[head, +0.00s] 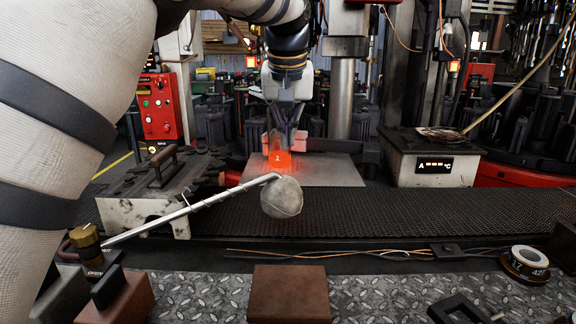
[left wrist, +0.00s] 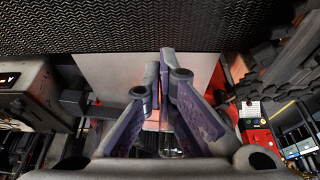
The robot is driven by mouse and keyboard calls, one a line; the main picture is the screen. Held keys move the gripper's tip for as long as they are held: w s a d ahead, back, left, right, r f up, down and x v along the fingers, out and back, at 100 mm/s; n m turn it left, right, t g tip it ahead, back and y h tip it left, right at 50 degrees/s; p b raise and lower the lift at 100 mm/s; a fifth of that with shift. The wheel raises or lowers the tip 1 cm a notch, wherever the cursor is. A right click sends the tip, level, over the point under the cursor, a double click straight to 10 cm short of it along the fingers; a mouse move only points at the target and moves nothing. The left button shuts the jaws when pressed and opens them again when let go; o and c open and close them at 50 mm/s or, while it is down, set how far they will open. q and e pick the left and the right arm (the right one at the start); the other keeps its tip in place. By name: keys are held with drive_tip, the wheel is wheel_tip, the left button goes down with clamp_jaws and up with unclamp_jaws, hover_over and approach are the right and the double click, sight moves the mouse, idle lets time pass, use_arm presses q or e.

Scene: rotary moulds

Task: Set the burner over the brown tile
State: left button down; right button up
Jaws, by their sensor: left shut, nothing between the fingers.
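The burner is a thin pale pipe (head: 190,211) running from a brass knob (head: 85,237) at the lower left up to a rough grey round head (head: 281,197). The head shows in front of the dark mesh belt, farther back than the tile. The brown tile (head: 290,293) lies on the patterned metal plate at the front middle, with nothing on it. My left gripper (head: 280,150) is beyond the burner head, apart from it. Its fingers are together and empty in the left wrist view (left wrist: 165,58), where neither burner nor tile shows. My right gripper is out of view.
An orange glowing patch (head: 279,160) shows at my left fingertips. A box with a handle (head: 150,190) stands left, a hot-plate unit (head: 432,160) right. A tape roll (head: 526,262) and thin rods (head: 350,254) lie near the front. A brown block (head: 120,300) sits left of the tile.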

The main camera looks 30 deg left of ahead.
use_arm(q)
wheel_tip(320, 180, down, 6)
drive_tip(key=s+d+p, duration=0.1)
drive_tip(key=shift+s+p, duration=0.3)
drive_tip(key=shift+s, duration=0.05)
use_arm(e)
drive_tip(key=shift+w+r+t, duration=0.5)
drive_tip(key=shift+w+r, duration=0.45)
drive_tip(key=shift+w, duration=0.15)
use_arm(q)
drive_tip(key=shift+d, duration=0.15)
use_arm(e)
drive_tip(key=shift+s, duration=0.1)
